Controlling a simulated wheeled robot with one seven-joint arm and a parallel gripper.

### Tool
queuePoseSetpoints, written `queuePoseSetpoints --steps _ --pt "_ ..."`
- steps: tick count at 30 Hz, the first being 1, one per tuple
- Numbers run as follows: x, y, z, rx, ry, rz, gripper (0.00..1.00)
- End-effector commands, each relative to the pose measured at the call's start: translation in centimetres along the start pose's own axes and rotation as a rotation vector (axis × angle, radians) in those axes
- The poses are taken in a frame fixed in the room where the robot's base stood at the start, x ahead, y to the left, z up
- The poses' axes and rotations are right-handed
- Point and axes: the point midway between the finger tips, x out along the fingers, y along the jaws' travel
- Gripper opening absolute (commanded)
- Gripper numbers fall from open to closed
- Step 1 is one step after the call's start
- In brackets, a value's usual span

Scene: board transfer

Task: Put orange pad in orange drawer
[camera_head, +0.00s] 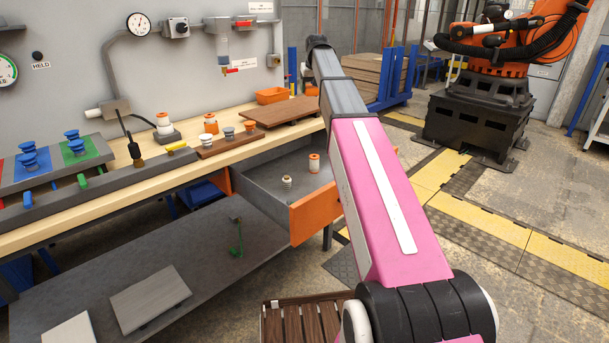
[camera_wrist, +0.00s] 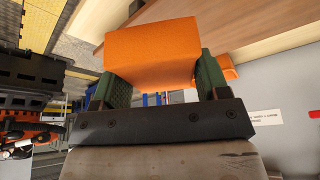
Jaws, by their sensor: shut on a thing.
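The orange pad (camera_wrist: 150,48) is a block held between the green fingers of my gripper (camera_wrist: 162,72) in the wrist view. The gripper is shut on it, with a finger against each side. In the head view my arm hides the gripper and the pad. The orange drawer (camera_head: 316,212) is pulled open under the workbench, with an orange front and grey inside. A pale spool-like piece (camera_head: 287,181) and an orange-topped one (camera_head: 314,162) stand in it. My arm crosses in front of the drawer's right end.
A grey lower shelf (camera_head: 200,255) lies below. An orange robot arm (camera_head: 515,45) stands at back right. The drawer's middle has bare floor.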

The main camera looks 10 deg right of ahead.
Motion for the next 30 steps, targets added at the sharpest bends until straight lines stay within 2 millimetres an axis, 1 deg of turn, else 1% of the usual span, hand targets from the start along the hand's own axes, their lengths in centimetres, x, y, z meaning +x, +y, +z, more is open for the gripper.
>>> queuePoseSetpoints --steps 1,2,3,7,12,18,20,22,24,30 --pt "-0.9 -0.5 3.5 0.033 0.0 0.015 0.46" --pt "-1.2 -0.7 4.8 0.054 0.0 0.023 0.46" --pt "-1.7 -0.9 6.5 0.081 0.0 0.035 0.46" --pt "-2.9 -1.5 10.9 0.154 0.004 0.065 0.46" --pt "-3.7 -1.9 14.9 0.212 0.009 0.088 0.46" --pt "-3.8 -2.2 18.6 0.236 0.014 0.097 0.46" --pt "-3.7 -2.3 19.6 0.231 0.015 0.095 0.46" --pt "-3.1 -2.3 20.8 0.208 0.013 0.085 0.46" --pt "-2.2 -2.3 21.2 0.164 0.012 0.067 0.46" --pt "0.5 -2.1 20.9 0.018 0.009 0.008 0.46"
